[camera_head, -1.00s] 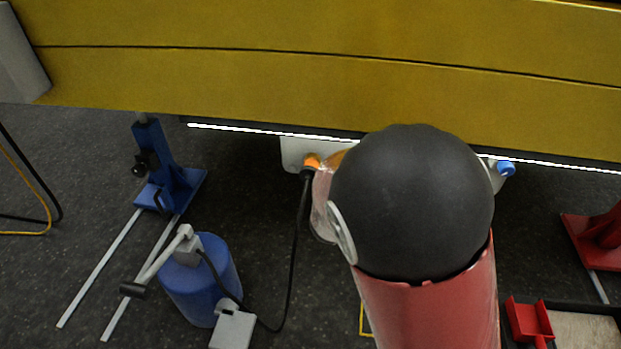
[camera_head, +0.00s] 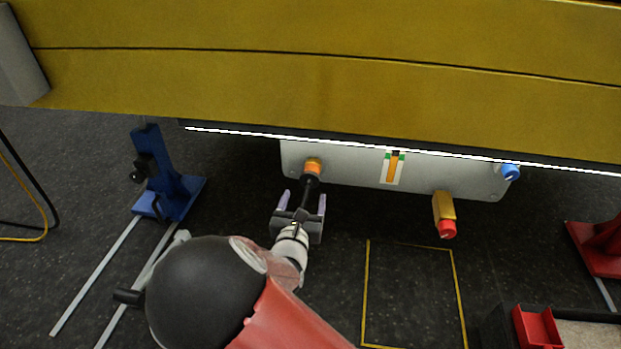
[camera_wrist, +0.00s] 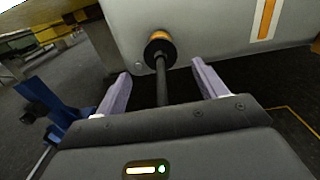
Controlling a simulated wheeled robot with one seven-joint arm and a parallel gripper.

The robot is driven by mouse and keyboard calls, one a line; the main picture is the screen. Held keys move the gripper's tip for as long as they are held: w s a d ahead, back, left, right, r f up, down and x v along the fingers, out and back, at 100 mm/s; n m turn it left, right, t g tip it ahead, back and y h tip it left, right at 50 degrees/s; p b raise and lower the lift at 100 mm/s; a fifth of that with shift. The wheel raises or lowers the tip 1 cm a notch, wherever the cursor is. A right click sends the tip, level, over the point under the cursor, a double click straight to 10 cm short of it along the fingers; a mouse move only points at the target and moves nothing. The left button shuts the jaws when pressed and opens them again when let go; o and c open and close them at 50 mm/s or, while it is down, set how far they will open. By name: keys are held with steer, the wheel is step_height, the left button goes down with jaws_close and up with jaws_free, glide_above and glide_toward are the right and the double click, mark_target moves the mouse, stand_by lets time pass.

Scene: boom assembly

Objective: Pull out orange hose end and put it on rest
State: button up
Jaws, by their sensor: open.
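The orange hose end (camera_head: 313,164) sits in the left part of the grey panel under the yellow beam. It also shows in the wrist view (camera_wrist: 159,47), with its black sleeve and black hose running back toward my palm. My gripper (camera_head: 303,197) is open just below and in front of it. In the wrist view its two pale fingers (camera_wrist: 160,70) stand on either side of the black hose, apart from it. The fingertips are short of the orange collar. I cannot make out which thing is the rest; my arm hides part of the floor at the lower left.
The grey panel (camera_head: 350,170) also carries a blue knob (camera_head: 510,172) and a yellow fitting with a red end (camera_head: 446,228). A blue stand (camera_head: 165,185) is on the left. A red tray (camera_head: 535,327) is at lower right. The yellow-outlined floor square (camera_head: 365,290) is clear.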

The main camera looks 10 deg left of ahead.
mark_target(308, 186)
steer(key=shift+w, duration=0.1)
steer(key=shift+w+a+b, duration=0.15)
steer(key=shift+w+b, duration=0.7)
steer(key=shift+w, duration=3.6)
steer(key=shift+p, duration=0.4)
steer(key=shift+c, duration=0.4)
steer(key=c, duration=1.3)
steer(key=shift+s+p, duration=0.8)
steer(key=shift+s, duration=2.25)
steer(key=shift+c, duration=0.2)
